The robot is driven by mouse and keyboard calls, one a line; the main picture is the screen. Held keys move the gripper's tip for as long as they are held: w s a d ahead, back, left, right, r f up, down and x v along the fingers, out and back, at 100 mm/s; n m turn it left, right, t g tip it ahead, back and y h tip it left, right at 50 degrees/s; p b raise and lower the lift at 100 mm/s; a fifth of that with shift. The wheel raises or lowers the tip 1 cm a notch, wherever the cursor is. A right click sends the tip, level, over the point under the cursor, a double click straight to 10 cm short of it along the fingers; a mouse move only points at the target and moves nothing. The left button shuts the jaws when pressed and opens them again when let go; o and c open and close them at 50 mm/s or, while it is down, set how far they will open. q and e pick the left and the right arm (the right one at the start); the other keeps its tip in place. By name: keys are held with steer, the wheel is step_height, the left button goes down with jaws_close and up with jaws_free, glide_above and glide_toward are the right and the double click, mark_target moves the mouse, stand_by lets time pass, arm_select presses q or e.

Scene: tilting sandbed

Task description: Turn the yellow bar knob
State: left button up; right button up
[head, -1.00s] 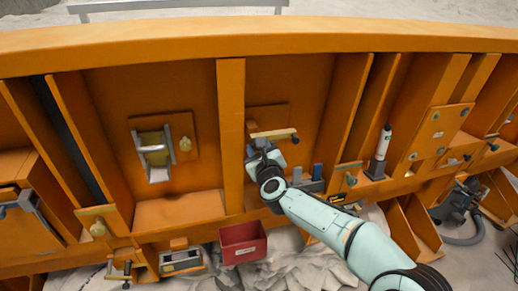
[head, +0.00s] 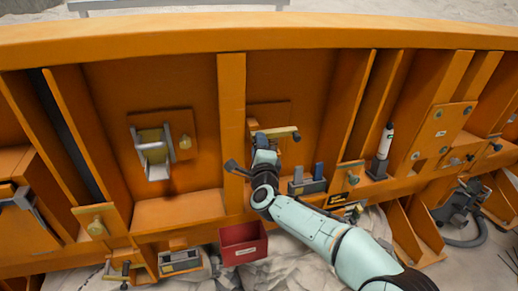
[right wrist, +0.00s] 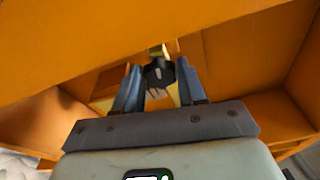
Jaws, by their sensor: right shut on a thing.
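The yellow bar knob (head: 282,132) is a pale yellow bar with a dark end, lying almost level on an orange plate inside a recess of the orange wall. My right gripper (head: 264,140) comes up from below and is at the bar's left part, which it partly hides. In the right wrist view, the two blue-grey fingers of the right gripper (right wrist: 159,82) stand on both sides of a black piece of the knob (right wrist: 158,72), with yellow showing behind it. The gripper is shut on the knob. My left gripper is not in view.
A framed handle (head: 153,152) and a small yellow knob (head: 184,143) sit on a plate at left. An upright rib (head: 231,130) stands just left of my gripper. A grey block with blue parts (head: 308,184), a white bottle (head: 385,142) and a red bin (head: 243,243) are nearby.

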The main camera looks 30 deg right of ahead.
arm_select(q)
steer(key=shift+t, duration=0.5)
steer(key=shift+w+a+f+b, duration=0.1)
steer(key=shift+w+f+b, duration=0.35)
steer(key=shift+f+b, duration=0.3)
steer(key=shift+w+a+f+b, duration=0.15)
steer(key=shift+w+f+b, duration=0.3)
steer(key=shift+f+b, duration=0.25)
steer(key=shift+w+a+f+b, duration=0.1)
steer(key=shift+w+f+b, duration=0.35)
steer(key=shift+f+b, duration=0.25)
arm_select(e)
steer(key=shift+f+n+t+y, duration=0.15)
steer(key=shift+n+t, duration=0.3)
steer(key=shift+n, duration=2.4)
steer(key=shift+n+t+y, duration=0.25)
steer(key=shift+n+t, duration=0.25)
steer(key=shift+n, duration=2.4)
steer(key=shift+f+n+t+y, duration=0.15)
steer(key=shift+n+t, duration=0.3)
steer(key=shift+n, duration=2.4)
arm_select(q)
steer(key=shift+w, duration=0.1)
arm_select(e)
steer(key=shift+r, duration=0.1)
steer(key=o, duration=0.7)
